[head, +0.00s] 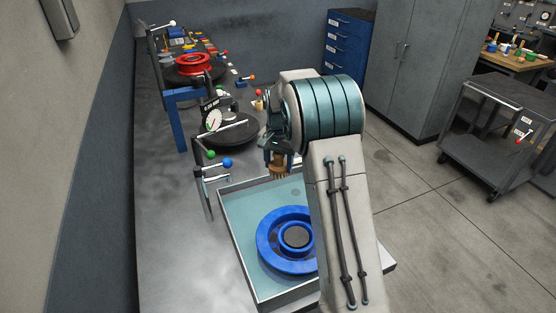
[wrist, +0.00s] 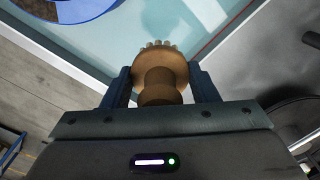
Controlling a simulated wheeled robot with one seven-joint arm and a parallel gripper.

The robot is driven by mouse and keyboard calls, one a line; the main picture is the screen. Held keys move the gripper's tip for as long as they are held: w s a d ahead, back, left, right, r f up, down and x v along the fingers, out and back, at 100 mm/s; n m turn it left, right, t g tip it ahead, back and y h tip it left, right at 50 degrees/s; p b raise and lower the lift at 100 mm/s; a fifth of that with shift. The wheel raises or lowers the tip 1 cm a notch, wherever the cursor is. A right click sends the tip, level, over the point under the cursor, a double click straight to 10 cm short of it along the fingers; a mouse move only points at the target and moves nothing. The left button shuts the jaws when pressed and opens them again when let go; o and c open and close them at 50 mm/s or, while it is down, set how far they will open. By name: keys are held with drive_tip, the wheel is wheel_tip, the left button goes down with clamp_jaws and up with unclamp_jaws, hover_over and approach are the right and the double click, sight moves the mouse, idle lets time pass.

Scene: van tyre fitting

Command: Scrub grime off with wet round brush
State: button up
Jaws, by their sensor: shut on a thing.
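My gripper (head: 278,160) is shut on a brown round brush (head: 278,171). In the wrist view the brush (wrist: 160,75) sits between the two blue fingers of my gripper (wrist: 161,85), its pale bristles pointing away from the palm. I hold it near the far edge of a shallow tray of pale teal water (head: 245,215). A blue wheel (head: 269,252) with a dark centre lies flat in the tray, apart from the brush; my arm hides its right side. The wheel (wrist: 38,10) also shows at the wrist view's upper left. I cannot tell where grime is on it.
A valve stand with a blue knob (head: 227,162) and a green knob (head: 211,154) stands beside the tray. Behind are a dial gauge (head: 214,120), a dark round plate (head: 238,133) and a red wheel (head: 192,64). A grey cart (head: 490,130) stands at right; the floor between is clear.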

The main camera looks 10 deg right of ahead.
drive_tip(key=shift+f+b, duration=3.6)
drive_tip(key=shift+f, duration=2.55)
drive_tip(key=shift+r, duration=0.15)
wheel_tip(320, 180, up, 13)
drive_tip(key=p, duration=0.8)
drive_tip(key=shift+p, duration=0.4)
